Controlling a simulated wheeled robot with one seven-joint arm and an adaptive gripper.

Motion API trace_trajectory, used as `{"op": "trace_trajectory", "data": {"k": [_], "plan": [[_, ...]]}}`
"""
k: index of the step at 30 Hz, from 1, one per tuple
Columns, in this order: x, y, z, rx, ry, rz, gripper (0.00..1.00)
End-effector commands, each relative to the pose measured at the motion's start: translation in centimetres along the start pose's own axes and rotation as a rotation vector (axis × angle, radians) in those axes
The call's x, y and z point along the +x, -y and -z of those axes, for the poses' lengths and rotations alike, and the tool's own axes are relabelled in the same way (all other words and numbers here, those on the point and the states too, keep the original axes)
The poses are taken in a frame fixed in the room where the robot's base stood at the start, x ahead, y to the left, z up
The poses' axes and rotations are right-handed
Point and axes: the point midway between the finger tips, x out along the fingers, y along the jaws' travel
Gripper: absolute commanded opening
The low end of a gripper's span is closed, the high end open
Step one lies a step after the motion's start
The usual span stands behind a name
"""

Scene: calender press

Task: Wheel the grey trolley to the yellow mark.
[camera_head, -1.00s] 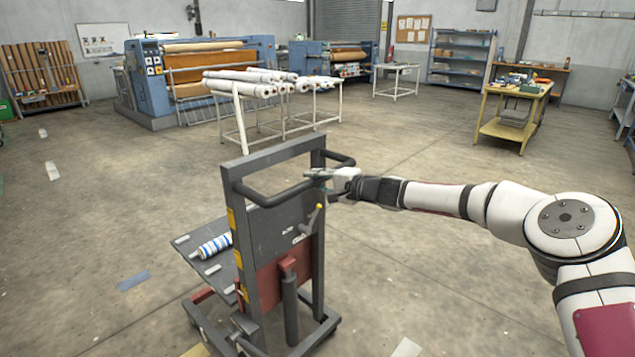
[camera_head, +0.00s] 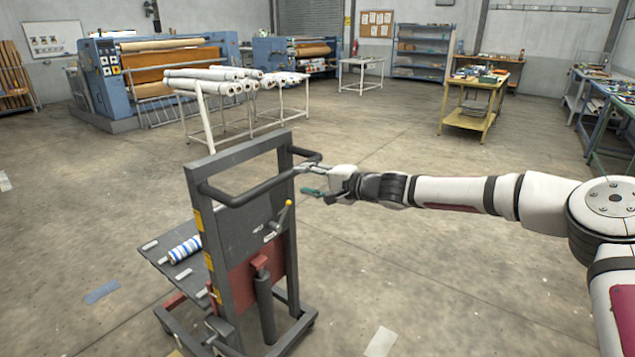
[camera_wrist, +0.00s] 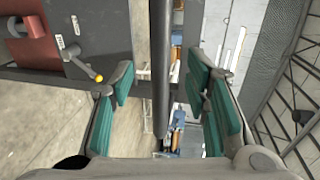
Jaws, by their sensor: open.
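The grey trolley (camera_head: 225,203) stands upright in the head view, left of centre, with a dark push handle (camera_head: 245,195) at its top. A blue-and-white striped roll (camera_head: 185,249) lies on its platform. My gripper (camera_head: 308,181) is open at the right part of the handle. In the wrist view the dark handle bar (camera_wrist: 162,70) runs between the open teal-padded fingers (camera_wrist: 160,95), with gaps on both sides.
A white rack with rolls (camera_head: 208,125) stands behind the trolley, before a blue calender press (camera_head: 100,85). A yellow table (camera_head: 468,118) stands at the back right and a workbench (camera_head: 610,115) at the right edge. The floor between is mostly clear.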

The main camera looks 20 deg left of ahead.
Motion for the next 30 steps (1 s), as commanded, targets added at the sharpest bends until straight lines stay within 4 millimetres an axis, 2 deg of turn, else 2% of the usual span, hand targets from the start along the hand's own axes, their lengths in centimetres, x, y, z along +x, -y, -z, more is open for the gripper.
{"op": "trace_trajectory", "data": {"k": [3,7,23,26,30], "plan": [[-1.9,0.0,0.1,0.0,0.0,0.0,0.43],[-2.9,0.0,0.0,-0.001,0.001,0.0,0.43],[-3.3,0.0,-0.1,-0.002,0.002,-0.001,0.43],[-3.4,0.2,-0.8,-0.026,0.014,-0.014,0.43],[-4.0,0.8,-3.8,-0.127,0.069,-0.076,0.43]]}}
